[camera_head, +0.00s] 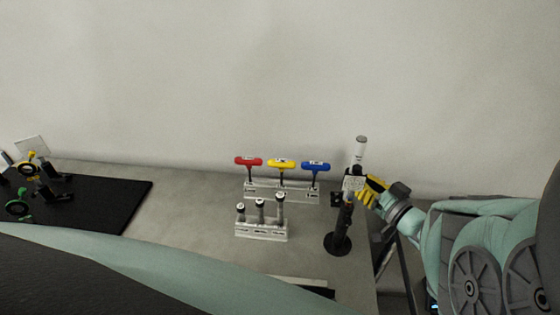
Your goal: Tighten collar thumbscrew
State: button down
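A dark post (343,220) stands upright on a round black base (338,244) near the right end of the bench. A light block or collar (352,184) sits on its upper part, and a white-topped cylinder (360,148) rises above it. A small dark part (336,198) sticks out at the left of the post; I cannot tell whether it is the thumbscrew. My gripper (367,190), with yellow fingers, comes from the right and is right beside the collar. Its fingertips are partly hidden, and contact or grip cannot be made out.
A rack (262,190) holds red (248,161), yellow (281,163) and blue (316,165) T-handled tools. A smaller metal holder (262,232) with short posts stands before it. A black board (110,205) with optics mounts lies left. The bench's right edge is close to the post.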

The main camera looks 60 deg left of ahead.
dwell(0.3)
jog(key=c, duration=0.9)
grip_release()
jog(key=shift+c, duration=0.2)
jog(key=d, duration=1.2)
jog(key=shift+s, duration=0.1)
